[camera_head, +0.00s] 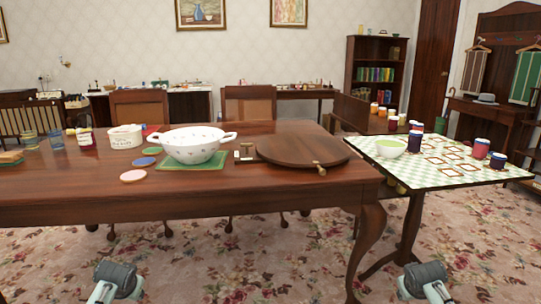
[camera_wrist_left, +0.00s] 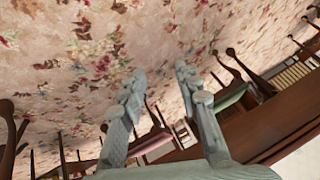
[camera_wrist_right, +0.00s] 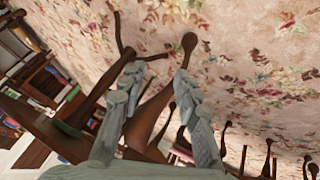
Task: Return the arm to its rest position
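My left arm (camera_head: 116,281) shows at the bottom left of the head view, low in front of the wooden table (camera_head: 100,212). Its fingers are outside that view. In the left wrist view my left gripper (camera_wrist_left: 160,88) has its two fingers apart with nothing between them. My right arm (camera_head: 424,281) shows at the bottom right of the head view, over the carpet. In the right wrist view my right gripper (camera_wrist_right: 158,82) has its fingers apart and holds nothing. Furniture legs show beyond its fingers.
The wooden table carries a white colander (camera_head: 194,147), a round wooden board (camera_head: 302,150), jars and coasters. A checkered table (camera_head: 440,180) at the right holds a green bowl (camera_head: 390,148), jars and cards. Floral carpet (camera_head: 250,270) is clear between my arms.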

